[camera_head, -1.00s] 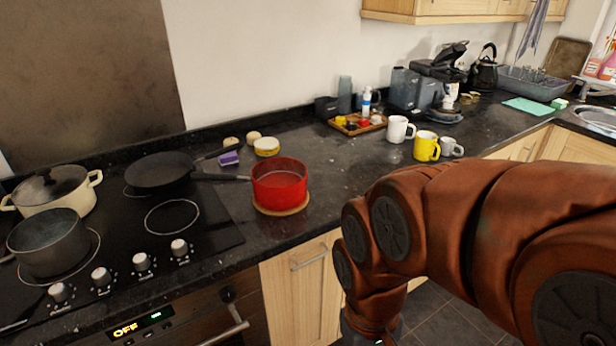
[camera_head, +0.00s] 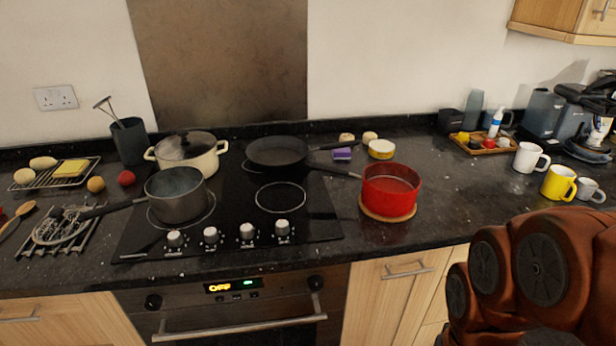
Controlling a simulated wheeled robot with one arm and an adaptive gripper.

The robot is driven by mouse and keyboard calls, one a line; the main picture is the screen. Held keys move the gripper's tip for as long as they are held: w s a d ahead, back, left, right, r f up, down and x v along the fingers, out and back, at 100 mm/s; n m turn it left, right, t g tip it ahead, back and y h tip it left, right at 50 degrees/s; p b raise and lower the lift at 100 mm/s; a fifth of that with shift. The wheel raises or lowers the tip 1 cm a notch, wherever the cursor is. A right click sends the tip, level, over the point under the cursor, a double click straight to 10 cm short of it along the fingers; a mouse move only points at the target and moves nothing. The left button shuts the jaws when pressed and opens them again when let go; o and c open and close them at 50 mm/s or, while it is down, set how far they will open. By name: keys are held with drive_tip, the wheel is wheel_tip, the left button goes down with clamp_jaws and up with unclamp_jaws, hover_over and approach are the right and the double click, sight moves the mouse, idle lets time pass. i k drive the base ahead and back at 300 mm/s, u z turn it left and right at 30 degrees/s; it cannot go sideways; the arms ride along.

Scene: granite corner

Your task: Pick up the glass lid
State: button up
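The glass lid (camera_head: 186,146) sits on the cream two-handled pot (camera_head: 208,163) at the back left of the black hob. It looks dark and see-through, with a dark knob on top. My arm reaches in at the lower right, in front of the counter and well apart from the lid. My gripper is outside the picture.
A grey saucepan (camera_head: 176,196) stands in front of the cream pot. A dark frying pan (camera_head: 277,152) is to its right. A red saucepan (camera_head: 389,191) stands on a round board. A utensil pot (camera_head: 129,141) stands left of the cream pot. Mugs (camera_head: 558,183) stand at the right.

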sight(62, 225)
drive_tip(key=k, duration=0.6)
drive_tip(key=u, duration=0.65)
drive_tip(key=i, duration=0.6)
drive_tip(key=u, duration=1.55)
drive_tip(key=i, duration=1.5)
drive_tip(key=u, duration=0.65)
